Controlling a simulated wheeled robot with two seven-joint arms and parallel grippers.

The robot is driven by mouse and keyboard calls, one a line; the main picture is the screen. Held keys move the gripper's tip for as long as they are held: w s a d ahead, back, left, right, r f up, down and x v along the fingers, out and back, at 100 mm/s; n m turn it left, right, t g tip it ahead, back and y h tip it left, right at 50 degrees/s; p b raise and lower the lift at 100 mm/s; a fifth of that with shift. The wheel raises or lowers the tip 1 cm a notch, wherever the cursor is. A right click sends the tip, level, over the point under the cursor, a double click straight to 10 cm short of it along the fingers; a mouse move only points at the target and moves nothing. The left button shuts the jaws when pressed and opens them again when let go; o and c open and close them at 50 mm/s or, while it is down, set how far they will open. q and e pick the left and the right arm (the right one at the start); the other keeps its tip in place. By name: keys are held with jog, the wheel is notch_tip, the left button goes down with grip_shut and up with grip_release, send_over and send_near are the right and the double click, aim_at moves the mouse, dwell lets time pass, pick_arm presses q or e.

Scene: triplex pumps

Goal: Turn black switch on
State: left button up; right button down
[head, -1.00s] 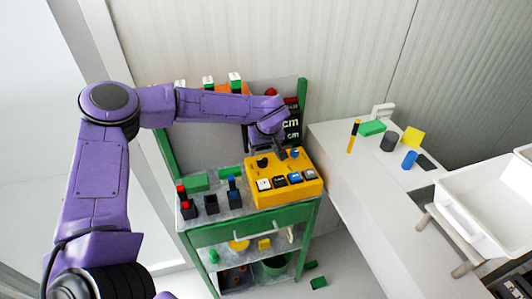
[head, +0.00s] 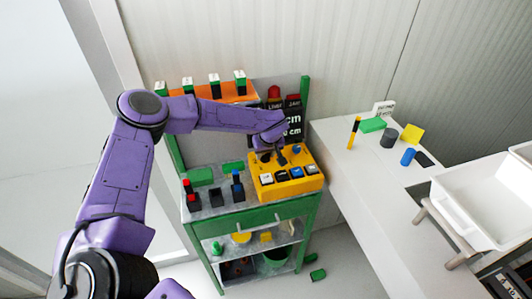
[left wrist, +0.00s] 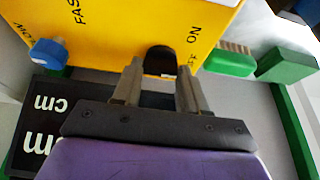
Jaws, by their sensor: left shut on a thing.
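The black switch (left wrist: 159,60) sits on the yellow control box (head: 311,184), beside the printed words ON and, partly hidden, what looks like OFF. In the left wrist view it stands between the two fingers of my left gripper (left wrist: 160,70). The gripper is shut on the switch. In the head view my left gripper (head: 273,156) is at the back left of the box top and largely covers the switch. A blue knob (left wrist: 48,52) stands on the same box and shows in the head view (head: 296,149). My right gripper is not in view.
Several push buttons line the box's front. Red (head: 191,198) and blue (head: 237,187) levers stand left of it on the green cart (head: 245,228). A black cm display (head: 292,122) stands behind. A white table (head: 356,170) with small blocks is to the right.

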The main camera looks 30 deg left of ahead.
pick_arm(q)
jog(key=shift+f+n+g, duration=0.1)
jog(key=shift+n+g, duration=0.3)
jog(key=shift+n, duration=0.8)
jog(key=n+g, duration=0.1)
jog(key=n, duration=0.1)
jog(key=shift+w+n+y+b, duration=0.15)
jog(key=shift+n+y+b, duration=0.15)
jog(key=shift+y+b, duration=0.1)
jog(key=n+g+b, duration=0.1)
jog(key=n, duration=0.2)
jog(key=shift+w+f+n, duration=0.1)
jog(key=shift+n, duration=0.2)
jog(key=shift+n+g+b, duration=0.85)
jog(key=shift+n+g, duration=0.05)
jog(key=shift+n, duration=0.7)
jog(key=o, duration=1.1)
jog(key=shift+c, duration=0.2)
jog(key=shift+w, duration=0.1)
